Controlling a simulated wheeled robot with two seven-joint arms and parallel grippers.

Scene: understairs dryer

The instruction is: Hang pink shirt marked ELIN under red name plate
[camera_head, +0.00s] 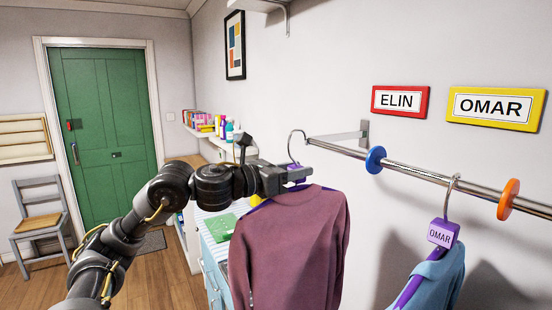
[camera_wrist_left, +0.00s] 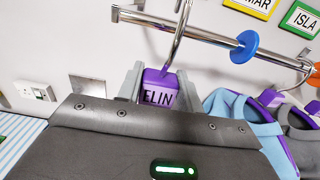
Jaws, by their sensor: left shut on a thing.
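The pink shirt (camera_head: 290,245), a dusky mauve-pink, hangs on a purple hanger with a metal hook (camera_head: 297,134). My left gripper (camera_head: 290,182) is shut on the purple block under the hook; the wrist view shows the block marked ELIN (camera_wrist_left: 160,92). In the head view the hook stands at the left end of the metal rail (camera_head: 420,172). In the wrist view the hook crosses the rail; I cannot tell whether it touches. The red ELIN name plate (camera_head: 400,101) is on the wall above the rail, left of the blue ring (camera_head: 376,160)'s right-hand neighbours. My right gripper is out of view.
A blue shirt (camera_head: 437,275) tagged OMAR hangs between the blue ring and an orange ring (camera_head: 508,199), below the yellow OMAR plate (camera_head: 495,108). A grey shirt (camera_wrist_left: 300,125) hangs beyond it. The rail left of the blue ring is bare. A bracket (camera_head: 364,133) joins the wall.

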